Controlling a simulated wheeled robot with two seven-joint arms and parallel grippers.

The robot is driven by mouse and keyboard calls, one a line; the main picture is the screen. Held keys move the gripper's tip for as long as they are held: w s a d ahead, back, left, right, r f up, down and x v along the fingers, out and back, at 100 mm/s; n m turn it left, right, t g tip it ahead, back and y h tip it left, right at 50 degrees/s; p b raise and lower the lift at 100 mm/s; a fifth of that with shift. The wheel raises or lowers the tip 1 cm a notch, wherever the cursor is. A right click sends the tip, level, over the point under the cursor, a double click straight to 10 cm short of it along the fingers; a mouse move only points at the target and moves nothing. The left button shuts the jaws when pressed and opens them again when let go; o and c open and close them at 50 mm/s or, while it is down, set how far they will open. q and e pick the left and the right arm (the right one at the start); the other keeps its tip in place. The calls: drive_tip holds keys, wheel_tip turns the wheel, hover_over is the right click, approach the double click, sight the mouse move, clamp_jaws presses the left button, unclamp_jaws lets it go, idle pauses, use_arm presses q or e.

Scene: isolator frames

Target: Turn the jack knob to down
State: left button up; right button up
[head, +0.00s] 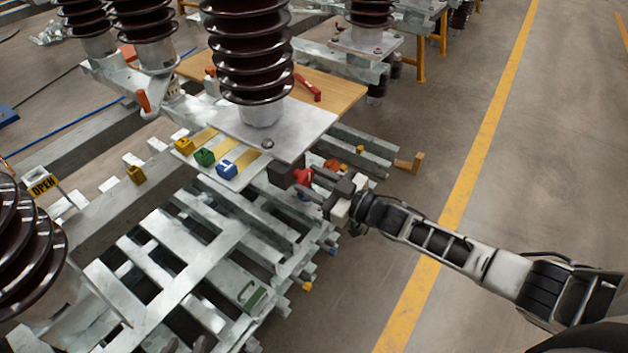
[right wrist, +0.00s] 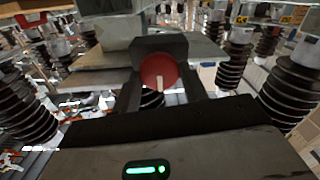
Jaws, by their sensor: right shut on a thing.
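The jack knob (head: 303,176) is red and sits on a dark block (head: 281,173) below the light plate under the big insulator. In the right wrist view the knob (right wrist: 157,70) is a round red disc in front of a dark housing (right wrist: 150,44). A pale mark on it runs from near its middle toward its lower edge. My right gripper (head: 316,184) reaches in from the right and is shut on the knob. In the right wrist view its two dark fingers (right wrist: 160,92) stand at either side of the knob. My left gripper is not in view.
Brown ribbed insulators (head: 247,50) stand over grey metal beams. Yellow, green and blue blocks (head: 228,169) lie on the plate's left side. The floor (head: 540,150) to the right is clear, with a yellow line.

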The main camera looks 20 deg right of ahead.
drive_tip(key=o, duration=1)
drive_tip(key=v, duration=1.6)
drive_tip(key=shift+b, duration=0.3)
drive_tip(key=shift+f, duration=0.1)
drive_tip(key=s+a+f+m+g+h, duration=0.3)
drive_tip(key=s+a+f+m+h, duration=0.3)
drive_tip(key=s+a, duration=0.5)
drive_tip(key=shift+s+f+m+g+h, duration=0.2)
drive_tip(key=shift+f+m+g+h, duration=0.25)
drive_tip(key=shift+h, duration=0.55)
